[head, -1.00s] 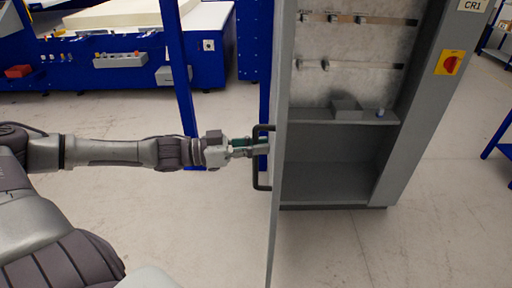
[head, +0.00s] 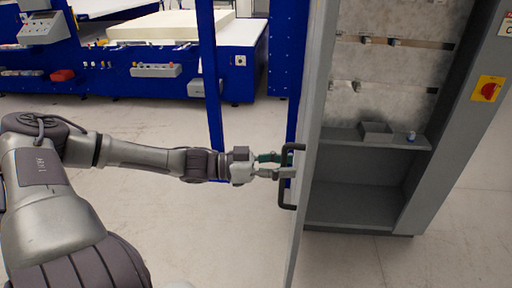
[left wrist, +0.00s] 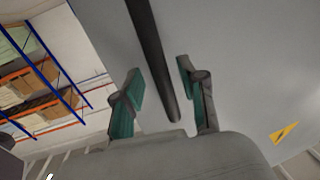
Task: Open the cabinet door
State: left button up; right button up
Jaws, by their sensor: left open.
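The grey cabinet (head: 425,160) stands at the right in the head view, its inside showing. Its door (head: 312,110) is swung open and seen nearly edge-on. A dark bar handle (head: 287,178) is on the door's outer face. My left gripper (head: 281,165) is at the handle, jaws open. In the left wrist view, the handle (left wrist: 155,60) runs between the two green-padded fingers of my left gripper (left wrist: 160,90), with gaps on both sides. The door's outer face (left wrist: 230,50) fills much of that view. My right gripper is not in view.
Inside the cabinet are a shelf (head: 345,140) with a small grey box (head: 376,131) and rails above. A blue post (head: 210,80) stands behind my left arm. Blue machinery (head: 110,65) is at the back left. The floor (head: 230,225) before the door is clear.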

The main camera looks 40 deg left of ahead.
pick_arm(q)
jog(key=shift+s+a, duration=0.3)
jog(key=shift+s, duration=0.15)
jog(key=v, duration=1)
jog(key=shift+a, duration=0.3)
